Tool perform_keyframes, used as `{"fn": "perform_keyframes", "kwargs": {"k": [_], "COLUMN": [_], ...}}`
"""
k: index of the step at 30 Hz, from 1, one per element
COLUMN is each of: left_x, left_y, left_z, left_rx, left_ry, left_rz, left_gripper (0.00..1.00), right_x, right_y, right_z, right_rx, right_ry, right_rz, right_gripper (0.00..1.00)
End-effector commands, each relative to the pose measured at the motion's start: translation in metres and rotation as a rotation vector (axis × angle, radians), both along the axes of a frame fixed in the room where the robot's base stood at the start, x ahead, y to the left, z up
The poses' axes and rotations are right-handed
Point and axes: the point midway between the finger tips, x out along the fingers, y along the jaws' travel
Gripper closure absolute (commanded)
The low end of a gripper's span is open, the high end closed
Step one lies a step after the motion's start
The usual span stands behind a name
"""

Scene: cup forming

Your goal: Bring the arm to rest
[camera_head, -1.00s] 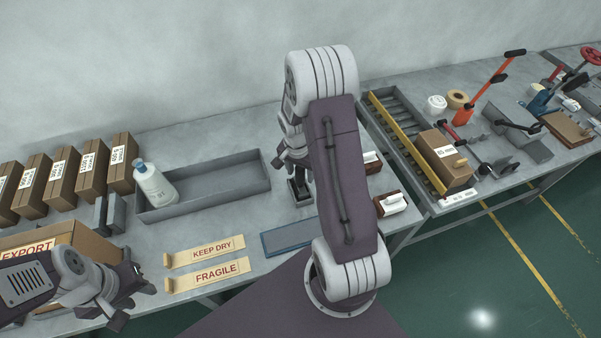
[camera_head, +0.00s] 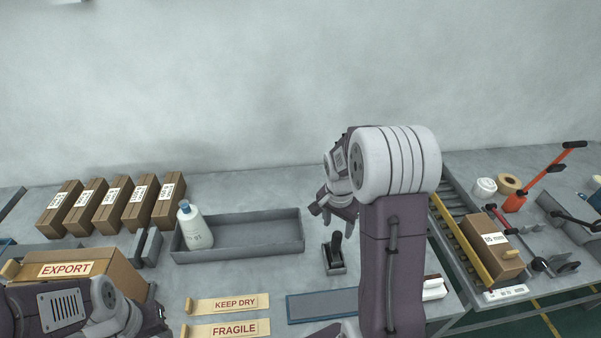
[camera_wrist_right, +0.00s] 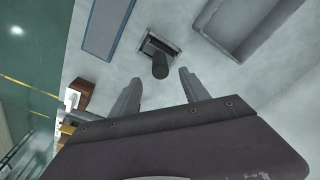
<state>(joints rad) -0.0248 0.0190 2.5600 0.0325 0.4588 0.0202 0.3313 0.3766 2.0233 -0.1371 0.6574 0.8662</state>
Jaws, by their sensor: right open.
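My right arm stands up in the right half of the head view. Its gripper (camera_head: 338,208) hangs above the table, partly hidden by the wrist. In the right wrist view the two fingers (camera_wrist_right: 160,76) are spread apart with nothing held. A black-handled tool (camera_head: 337,245) stands in a small dark holder below the gripper; the tool (camera_wrist_right: 159,66) also shows beyond the fingers in the wrist view, apart from them. My left gripper (camera_head: 155,318) is low at the left, in front of the EXPORT box, and its fingers are too unclear to judge.
Several brown boxes (camera_head: 113,205) line the left back. A blue-edged mat (camera_head: 325,306) lies in front. A roller conveyor (camera_head: 465,240) with a carton (camera_head: 492,247) is right of my arm.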

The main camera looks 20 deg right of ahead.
Motion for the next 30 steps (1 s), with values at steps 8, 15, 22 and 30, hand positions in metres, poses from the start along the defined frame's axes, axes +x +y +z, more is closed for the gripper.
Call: {"fn": "perform_keyframes", "kwargs": {"k": [8,15,22,30], "left_x": [0.000,0.000,0.000,0.000], "left_y": [0.000,0.000,0.000,0.000], "left_z": [0.000,0.000,0.000,0.000], "left_rx": [0.000,0.000,0.000,0.000], "left_ry": [0.000,0.000,0.000,0.000], "left_rz": [0.000,0.000,0.000,0.000], "left_gripper": [0.64,0.64,0.64,0.64], "right_x": [0.004,-0.094,-0.100,-0.100], "right_y": [0.054,0.142,0.143,0.143], "right_z": [0.023,0.006,-0.001,-0.001], "right_rx": [-0.005,0.043,0.027,0.027], "right_ry": [-0.046,0.000,0.005,0.005], "right_rz": [0.145,0.816,1.071,1.072], "right_gripper": [0.46,0.46,0.46,0.46]}}
